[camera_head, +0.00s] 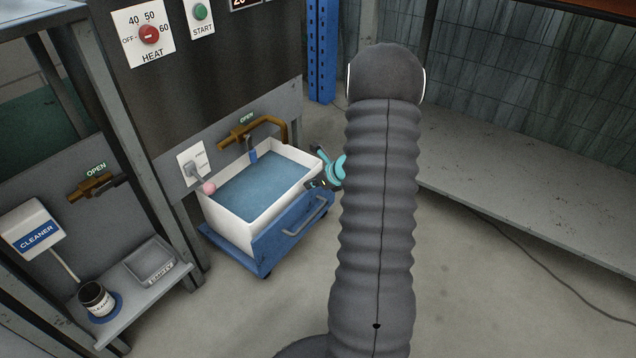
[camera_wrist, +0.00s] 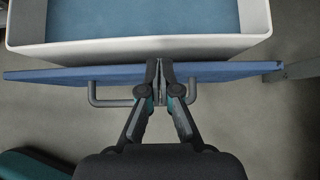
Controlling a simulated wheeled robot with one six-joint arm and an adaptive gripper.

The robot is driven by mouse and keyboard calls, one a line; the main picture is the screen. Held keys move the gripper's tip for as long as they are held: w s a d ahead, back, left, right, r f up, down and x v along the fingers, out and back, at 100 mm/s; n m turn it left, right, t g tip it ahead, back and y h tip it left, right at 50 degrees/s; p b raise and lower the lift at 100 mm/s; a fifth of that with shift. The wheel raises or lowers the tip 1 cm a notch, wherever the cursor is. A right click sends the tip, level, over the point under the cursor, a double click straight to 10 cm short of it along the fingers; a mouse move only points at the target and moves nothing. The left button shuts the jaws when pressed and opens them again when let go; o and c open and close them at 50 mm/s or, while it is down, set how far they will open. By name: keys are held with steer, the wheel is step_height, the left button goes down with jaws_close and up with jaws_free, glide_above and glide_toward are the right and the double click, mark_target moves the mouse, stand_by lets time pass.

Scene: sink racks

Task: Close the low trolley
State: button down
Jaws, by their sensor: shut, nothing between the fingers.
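The low trolley (camera_head: 258,262) is a blue wheeled frame with a blue front panel and a grey bar handle (camera_head: 305,217). It carries a white basin (camera_head: 229,225) filled with blue water, and stands low beside the dark machine in the head view. In the wrist view the trolley's front panel (camera_wrist: 60,74) runs across the picture, with the white basin rim behind it. My gripper (camera_wrist: 161,66) is shut and empty, its fingertips over the middle of the panel's top edge, overlapping the handle (camera_wrist: 100,101). I cannot tell whether they touch. My arm hides part of the trolley's right side in the head view.
A brass pipe (camera_head: 255,128) marked OPEN hangs over the basin, and a pink-knobbed lever (camera_head: 208,188) is at its left. A low shelf (camera_head: 150,290) holds a cleaner tin (camera_head: 97,299). A grey bench (camera_head: 530,205) stands at the right. The floor in front is clear.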

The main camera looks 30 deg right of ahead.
mark_target(298, 188)
steer(key=shift+x, duration=1.9)
steer(key=shift+w, duration=0.15)
steer(key=w+a+p, duration=0.2)
steer(key=w+a, duration=0.3)
steer(key=w, duration=0.8)
steer(key=shift+w, duration=0.4)
